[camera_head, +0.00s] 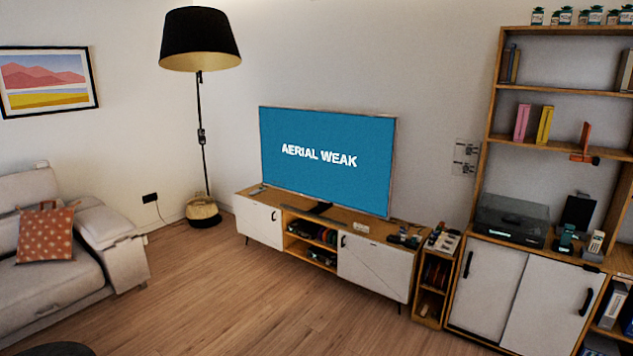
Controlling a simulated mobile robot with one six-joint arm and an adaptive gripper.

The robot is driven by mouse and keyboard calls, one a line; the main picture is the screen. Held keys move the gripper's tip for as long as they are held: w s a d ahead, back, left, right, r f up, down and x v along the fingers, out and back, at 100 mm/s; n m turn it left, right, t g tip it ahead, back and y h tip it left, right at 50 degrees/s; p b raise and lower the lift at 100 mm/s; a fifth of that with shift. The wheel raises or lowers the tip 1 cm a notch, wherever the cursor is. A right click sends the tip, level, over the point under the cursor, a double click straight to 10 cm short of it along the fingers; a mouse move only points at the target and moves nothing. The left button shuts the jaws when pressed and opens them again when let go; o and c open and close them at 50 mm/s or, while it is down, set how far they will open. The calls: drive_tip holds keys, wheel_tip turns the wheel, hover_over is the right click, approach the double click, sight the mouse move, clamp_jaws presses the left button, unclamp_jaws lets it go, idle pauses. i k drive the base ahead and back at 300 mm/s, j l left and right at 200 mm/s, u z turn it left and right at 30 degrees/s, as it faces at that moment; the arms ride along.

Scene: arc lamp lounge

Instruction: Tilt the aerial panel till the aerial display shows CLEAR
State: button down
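The aerial display is a large flat TV screen (318,180) standing on a low wood and white TV cabinet (262,222) against the back wall. It is blue and reads "AERIAL WEAK" in white letters. I cannot tell for certain which thing is the aerial panel. A dark, tilted panel-like object (578,213) stands on the counter of the shelf unit at the right, but it is too small to identify. My gripper is not in view.
A black floor lamp (200,45) stands left of the TV. A tall shelf unit (560,90) at the right holds a turntable-like box (511,220). The wooden floor (240,300) is clear in the middle.

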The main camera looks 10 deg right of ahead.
sight(579, 212)
drive_tip(key=z, duration=1.8)
drive_tip(key=i+j, duration=0.15)
drive_tip(key=i, duration=0.35)
drive_tip(key=i+j+z, duration=0.1)
drive_tip(key=i, duration=0.45)
drive_tip(key=i+j, duration=0.2)
drive_tip(key=i, duration=0.3)
drive_tip(key=i+j, duration=0.15)
drive_tip(key=i, duration=0.35)
drive_tip(key=i+j+z, duration=0.1)
drive_tip(key=i, duration=0.4)
drive_tip(key=i+j, duration=0.3)
drive_tip(key=i, duration=0.2)
drive_tip(key=z, duration=0.05)
